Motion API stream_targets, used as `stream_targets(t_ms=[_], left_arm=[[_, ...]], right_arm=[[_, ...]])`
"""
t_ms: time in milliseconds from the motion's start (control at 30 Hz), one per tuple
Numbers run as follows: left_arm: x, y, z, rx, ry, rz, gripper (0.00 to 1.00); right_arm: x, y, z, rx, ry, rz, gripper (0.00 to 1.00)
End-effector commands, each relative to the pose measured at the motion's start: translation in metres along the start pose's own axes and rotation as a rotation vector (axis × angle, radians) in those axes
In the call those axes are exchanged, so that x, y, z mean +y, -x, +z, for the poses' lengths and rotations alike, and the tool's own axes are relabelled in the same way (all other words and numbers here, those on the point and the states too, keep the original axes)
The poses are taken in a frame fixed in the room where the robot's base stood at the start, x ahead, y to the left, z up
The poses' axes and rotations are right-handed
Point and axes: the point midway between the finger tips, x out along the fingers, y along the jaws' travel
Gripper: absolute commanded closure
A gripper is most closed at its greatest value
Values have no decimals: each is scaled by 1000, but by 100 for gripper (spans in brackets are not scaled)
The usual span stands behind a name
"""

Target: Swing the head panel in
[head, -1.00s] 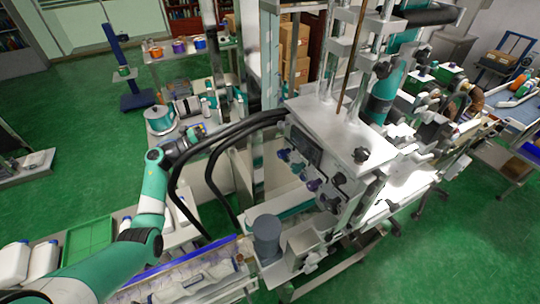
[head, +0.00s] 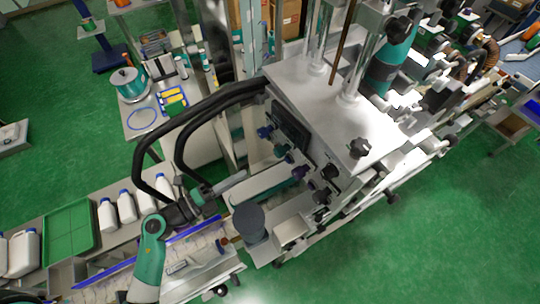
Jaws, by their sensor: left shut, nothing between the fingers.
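The sleeve machine's grey head (head: 325,112) stands in the middle of the head view. Its dark-screened panel (head: 291,134), with several blue, purple and black knobs, is on the side facing lower left. I cannot tell how far the panel is swung. My left gripper (head: 208,193) comes in from the lower left on a teal and white arm. It is shut and empty, above the conveyor and to the left of the panel, apart from the panel. Its fingertips are small and hard to make out. My right gripper is not in view.
Thick black hoses (head: 190,115) loop between the gripper and the machine. A grey cylinder (head: 249,221) stands below the panel. White bottles (head: 127,206) and a green tray (head: 69,238) line the left. A pot (head: 127,84) stands on the back table. Green floor is free at lower right.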

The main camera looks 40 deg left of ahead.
Motion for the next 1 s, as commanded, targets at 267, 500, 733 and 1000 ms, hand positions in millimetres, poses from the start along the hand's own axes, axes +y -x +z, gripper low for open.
stream_targets(t_ms=[267, 500, 733, 1000], left_arm=[[-1, -62, -1, 6, -2, -2, 100], [0, -100, 0, 2, -1, -1, 100], [0, -109, 0, -1, 1, 0, 100], [0, -111, 1, 4, 1, 0, 100]], right_arm=[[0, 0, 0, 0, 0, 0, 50], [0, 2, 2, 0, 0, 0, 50], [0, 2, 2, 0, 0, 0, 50], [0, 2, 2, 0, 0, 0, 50]])
